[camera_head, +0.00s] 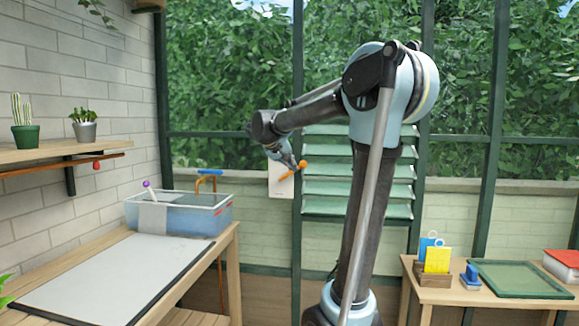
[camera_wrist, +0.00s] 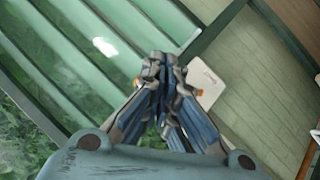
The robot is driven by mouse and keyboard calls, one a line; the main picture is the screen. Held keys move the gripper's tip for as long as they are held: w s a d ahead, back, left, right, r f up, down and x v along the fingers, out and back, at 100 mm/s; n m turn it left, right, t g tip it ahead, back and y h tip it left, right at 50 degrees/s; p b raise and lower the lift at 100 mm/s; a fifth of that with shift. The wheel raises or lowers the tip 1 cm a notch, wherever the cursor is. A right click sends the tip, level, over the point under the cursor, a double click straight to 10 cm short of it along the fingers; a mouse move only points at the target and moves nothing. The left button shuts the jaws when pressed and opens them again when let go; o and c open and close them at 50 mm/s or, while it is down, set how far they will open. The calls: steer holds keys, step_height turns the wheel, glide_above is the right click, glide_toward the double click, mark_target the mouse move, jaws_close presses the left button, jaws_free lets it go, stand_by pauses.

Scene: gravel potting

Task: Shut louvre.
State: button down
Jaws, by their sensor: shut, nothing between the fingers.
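The louvre (camera_head: 325,187) is a stack of pale green slats in the window wall, partly hidden behind my arm. Its slats look tilted, with dark gaps between them in the head view. In the wrist view the slats (camera_wrist: 100,47) fill the upper left, with greenery beyond them. An orange lever (camera_head: 288,174) with a round knob stands at the louvre's left edge, slanting up to the right. My gripper (camera_head: 296,165) is shut and empty, right by the lever; I cannot tell whether they touch. In the wrist view my gripper (camera_wrist: 164,62) hides most of the lever, leaving small orange bits.
A white card (camera_head: 281,187) hangs behind the lever. A clear bin (camera_head: 183,220) stands on the left bench with a grey mat (camera_head: 105,275). The right table holds a green tray (camera_head: 518,279), a yellow packet (camera_head: 438,260) and a red book (camera_head: 563,263). Window posts flank the louvre.

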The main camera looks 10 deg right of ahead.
steer(key=w+a+r+t, duration=0.1)
steer(key=w+a+r, duration=0.2)
steer(key=w, duration=0.2)
steer(key=w+a+r+t+h, duration=0.1)
steer(key=w+a+r, duration=0.2)
steer(key=w, duration=0.1)
steer(key=shift+w+a, duration=0.25)
steer(key=shift+w, duration=0.15)
steer(key=shift+f, duration=0.1)
steer(key=s+f+x, duration=0.1)
steer(key=x, duration=1.1)
steer(key=shift+d+f, duration=0.6)
steer(key=shift+s, duration=0.15)
